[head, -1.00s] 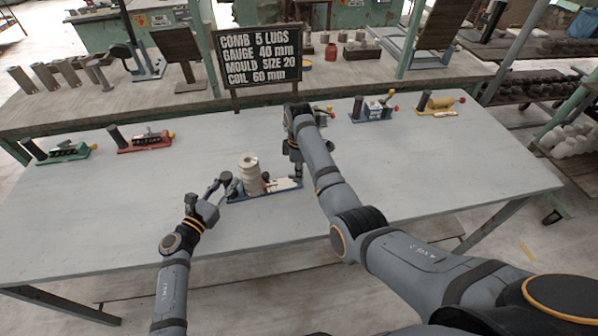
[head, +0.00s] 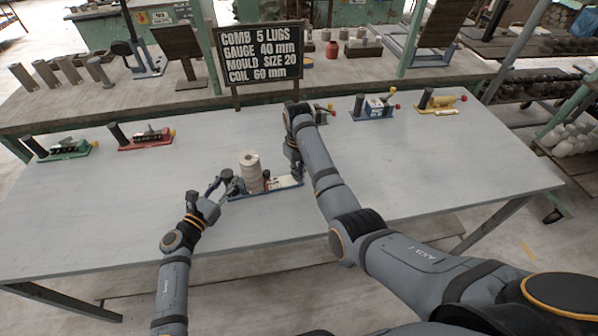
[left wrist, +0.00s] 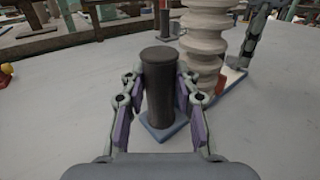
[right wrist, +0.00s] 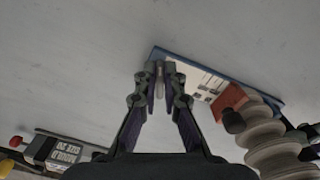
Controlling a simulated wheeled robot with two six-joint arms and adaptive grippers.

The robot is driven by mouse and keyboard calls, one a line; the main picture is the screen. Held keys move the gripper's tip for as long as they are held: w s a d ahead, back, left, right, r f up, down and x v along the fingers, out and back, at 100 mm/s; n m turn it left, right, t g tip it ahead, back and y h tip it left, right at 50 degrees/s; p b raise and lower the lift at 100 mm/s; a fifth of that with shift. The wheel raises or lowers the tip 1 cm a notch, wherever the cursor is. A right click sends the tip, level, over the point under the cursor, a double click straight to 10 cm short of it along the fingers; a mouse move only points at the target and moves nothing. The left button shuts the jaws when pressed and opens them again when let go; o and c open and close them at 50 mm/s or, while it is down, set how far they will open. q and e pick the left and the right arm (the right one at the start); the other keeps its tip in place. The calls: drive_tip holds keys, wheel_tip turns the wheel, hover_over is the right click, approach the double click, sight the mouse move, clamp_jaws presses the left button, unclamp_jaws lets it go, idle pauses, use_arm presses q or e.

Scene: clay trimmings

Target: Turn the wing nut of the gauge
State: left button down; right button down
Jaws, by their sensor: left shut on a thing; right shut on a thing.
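The gauge has a blue base (head: 262,193) near the middle of the table, with a dark upright post, a pale plate and a red block. A pale ribbed column (head: 251,170) stands at it and hides part of it. My left gripper (head: 229,184) is shut around the dark post (left wrist: 160,95), upright on the blue base's end in the left wrist view. My right gripper (right wrist: 160,78) is shut on a small grey upright piece (right wrist: 160,70), seemingly the wing nut, at the far end beside the pale plate (right wrist: 205,82). The fingers hide much of it.
A black sign (head: 258,53) stands behind, reading gauge 40 mm. Green (head: 65,150), red (head: 146,139), blue (head: 373,107) and yellow (head: 440,103) fixtures line the table's back edge. The table (head: 130,220) is clear at front left and right.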

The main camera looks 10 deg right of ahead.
drive_tip(key=shift+m, duration=0.6)
drive_tip(key=shift+a, duration=0.1)
drive_tip(key=c, duration=1.5)
unclamp_jaws()
drive_tip(key=shift+o, duration=0.2)
wheel_tip(320, 180, up, 8)
drive_tip(key=shift+f, duration=0.2)
use_arm(q)
drive_tip(key=c, duration=0.9)
unclamp_jaws()
drive_tip(key=shift+c, duration=0.2)
